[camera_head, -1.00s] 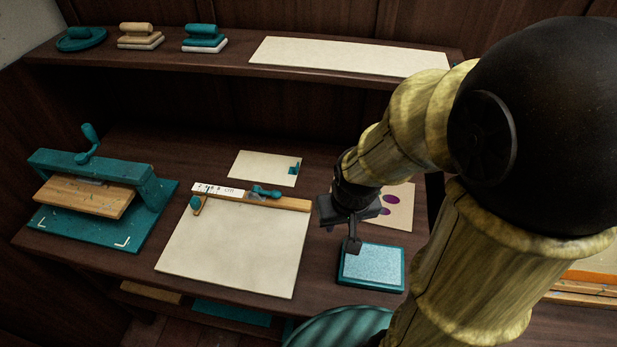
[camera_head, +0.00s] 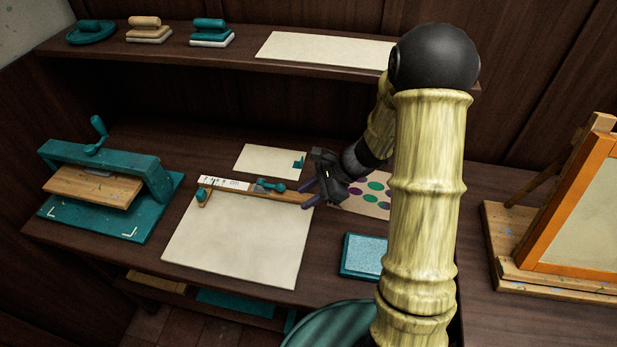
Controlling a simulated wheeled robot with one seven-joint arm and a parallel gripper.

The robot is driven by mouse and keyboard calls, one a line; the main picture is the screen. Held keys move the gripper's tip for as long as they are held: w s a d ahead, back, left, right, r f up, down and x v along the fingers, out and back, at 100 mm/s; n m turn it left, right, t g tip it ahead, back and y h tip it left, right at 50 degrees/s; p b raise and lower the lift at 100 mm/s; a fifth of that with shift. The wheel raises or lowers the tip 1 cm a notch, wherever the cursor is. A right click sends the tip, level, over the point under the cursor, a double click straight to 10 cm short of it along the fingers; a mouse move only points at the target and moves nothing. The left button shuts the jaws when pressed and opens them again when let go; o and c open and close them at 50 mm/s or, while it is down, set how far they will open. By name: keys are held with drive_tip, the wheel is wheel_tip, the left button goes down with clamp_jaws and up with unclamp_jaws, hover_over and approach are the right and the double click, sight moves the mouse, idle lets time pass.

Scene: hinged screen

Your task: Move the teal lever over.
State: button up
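A small teal lever (camera_head: 270,186) with a rounded knob lies along the wooden bar (camera_head: 292,196) at the back edge of a cream board (camera_head: 235,242). Its knob end points right, toward my gripper (camera_head: 304,197). My gripper is just right of the knob, near the bar's right end, with its fingers pointing left. The two dark fingers stand apart with nothing seen between them. A gap shows between the fingertips and the knob; I cannot tell their exact height over the bar.
A teal press (camera_head: 100,165) with a crank stands at the left. A teal ink pad (camera_head: 362,256) lies in front of my gripper, partly behind my arm. A dotted card (camera_head: 372,205) is behind it. An orange-framed screen (camera_head: 568,230) stands at the right. A shelf (camera_head: 220,55) runs above.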

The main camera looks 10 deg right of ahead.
sight(288, 194)
drive_tip(key=w+m+t, duration=0.1)
drive_tip(key=w, duration=0.1)
drive_tip(key=w+f+m+t+y, duration=0.1)
drive_tip(key=w+m, duration=0.1)
drive_tip(key=w+d+m+y, duration=0.1)
drive_tip(key=w+m, duration=0.1)
drive_tip(key=shift+w+f+t, duration=0.2)
drive_tip(key=shift+f+t, duration=0.05)
drive_tip(key=shift+t, duration=0.15)
drive_tip(key=b+x, duration=0.3)
drive_tip(key=x, duration=0.4)
drive_tip(key=shift+a+f, duration=0.15)
drive_tip(key=shift+f, duration=0.05)
drive_tip(key=shift+w+a+f, duration=0.1)
drive_tip(key=shift+a, duration=0.1)
drive_tip(key=shift+c, duration=0.4)
drive_tip(key=c, duration=0.4)
